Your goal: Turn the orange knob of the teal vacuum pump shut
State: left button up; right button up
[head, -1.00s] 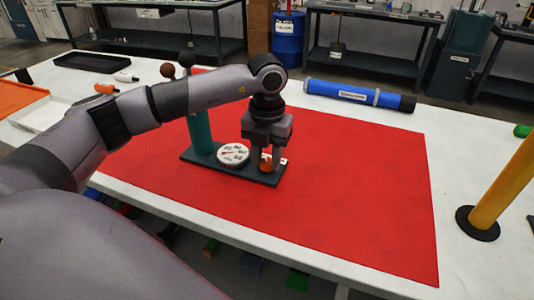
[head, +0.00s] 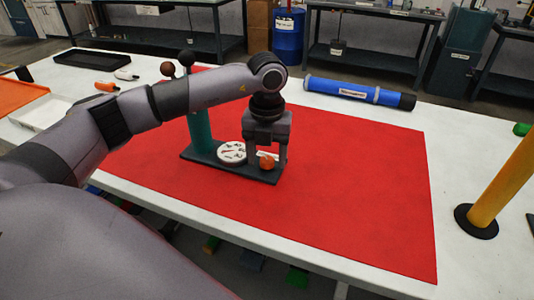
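The teal vacuum pump (head: 202,132) stands on a dark base plate on the red mat. Its upper part is partly hidden behind my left arm. A round white gauge dial (head: 231,152) lies on the plate, and the orange knob (head: 267,162) is at the plate's right end with a small white label beside it. My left gripper (head: 266,152) points down over the knob. Its fingers are spread, one to each side of the knob, with visible gaps, so it is open. My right gripper is out of view.
A blue tube (head: 340,89) lies on the white table behind the red mat (head: 360,190). A yellow post (head: 500,185) on a black foot stands at the right. Trays and orange-handled tools lie at the far left. The mat's right half is clear.

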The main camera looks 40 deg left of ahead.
aim_at(267, 161)
pick_arm(q)
notch_tip(267, 161, up, 7)
jog(key=shift+r, duration=0.1)
dwell(0.6)
jog(key=shift+s, duration=0.15)
dwell(0.3)
